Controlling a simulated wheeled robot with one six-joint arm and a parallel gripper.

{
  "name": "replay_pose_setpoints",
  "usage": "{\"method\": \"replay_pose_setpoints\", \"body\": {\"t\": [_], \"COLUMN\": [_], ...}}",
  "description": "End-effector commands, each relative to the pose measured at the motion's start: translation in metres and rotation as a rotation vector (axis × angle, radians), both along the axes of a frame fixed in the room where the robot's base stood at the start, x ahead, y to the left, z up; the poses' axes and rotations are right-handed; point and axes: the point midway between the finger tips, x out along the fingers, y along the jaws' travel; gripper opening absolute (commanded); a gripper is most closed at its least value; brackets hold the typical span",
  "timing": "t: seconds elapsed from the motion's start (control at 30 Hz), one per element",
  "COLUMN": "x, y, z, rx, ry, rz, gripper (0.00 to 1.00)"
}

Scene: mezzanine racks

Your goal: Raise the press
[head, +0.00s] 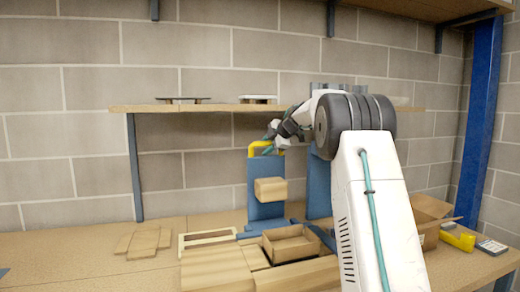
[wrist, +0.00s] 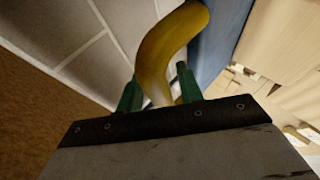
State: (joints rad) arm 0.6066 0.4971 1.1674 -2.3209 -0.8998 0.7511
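The press has a blue upright (head: 264,205) standing on the bench, with a tan wooden block (head: 270,190) on its front. A yellow handle (head: 262,147) sits at its top. My gripper (head: 276,140) reaches to this handle from the right, below the shelf edge. In the wrist view, the curved yellow handle (wrist: 165,52) runs between the two green fingers of my gripper (wrist: 159,85). The fingers flank it closely on both sides and look shut on it. The handle's lower end is hidden behind the gripper body.
A wooden shelf (head: 190,107) with small items runs along the brick wall just above the press. Open boxes (head: 290,245) and flat wooden pieces (head: 143,242) lie on the bench. A yellow tool (head: 458,240) lies at right by a blue post (head: 478,120). The left bench is mostly clear.

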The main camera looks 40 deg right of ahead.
Motion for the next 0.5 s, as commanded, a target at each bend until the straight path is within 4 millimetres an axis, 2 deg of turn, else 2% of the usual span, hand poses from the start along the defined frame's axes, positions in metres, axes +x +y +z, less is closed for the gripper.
{"method": "replay_pose_setpoints", "body": {"t": [0.03, 0.2, 0.5], "x": [-0.009, -0.026, -0.033], "y": [-0.003, 0.0, 0.002], "z": [0.006, 0.024, 0.033], "rx": [-0.002, -0.003, -0.003], "ry": [0.001, -0.006, -0.01], "rz": [-0.003, 0.003, 0.007], "gripper": [0.41, 0.41, 0.41]}}
